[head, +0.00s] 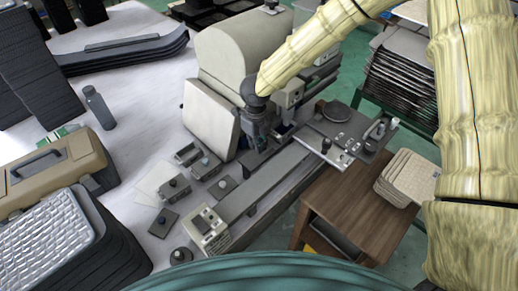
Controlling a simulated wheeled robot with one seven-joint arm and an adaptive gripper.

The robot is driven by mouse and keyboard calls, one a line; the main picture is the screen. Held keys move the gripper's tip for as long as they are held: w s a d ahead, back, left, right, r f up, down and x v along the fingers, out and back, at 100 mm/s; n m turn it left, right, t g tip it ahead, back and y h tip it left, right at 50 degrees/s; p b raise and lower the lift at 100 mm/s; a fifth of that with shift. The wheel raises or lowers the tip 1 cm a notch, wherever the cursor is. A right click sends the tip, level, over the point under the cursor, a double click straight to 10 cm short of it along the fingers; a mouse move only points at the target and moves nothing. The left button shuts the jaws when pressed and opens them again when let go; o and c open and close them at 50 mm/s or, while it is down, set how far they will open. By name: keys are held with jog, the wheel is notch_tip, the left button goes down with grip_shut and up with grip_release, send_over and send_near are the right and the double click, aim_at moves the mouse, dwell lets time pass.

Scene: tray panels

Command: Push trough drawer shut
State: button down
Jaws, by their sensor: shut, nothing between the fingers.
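My gripper (262,143) points down at the front of a large beige machine (240,48), close to its lower front edge. Its fingers are shut and nothing shows between them. They are small and dark here, and I cannot tell if they touch the machine. A small dark open part (281,131) sits just right of my gripper; I cannot tell for sure whether it is the trough drawer or how far out it stands. A long grey rail (262,183) runs from below the gripper toward the lower left. My wrist and arm hide part of the machine front.
Small fixtures (190,155) and a control box (209,228) stand left of the rail. A tan toolbox (55,172) and bottle (99,108) are left.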

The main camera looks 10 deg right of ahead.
notch_tip(320, 180, up, 5)
jog(key=p, duration=0.4)
dwell(0.6)
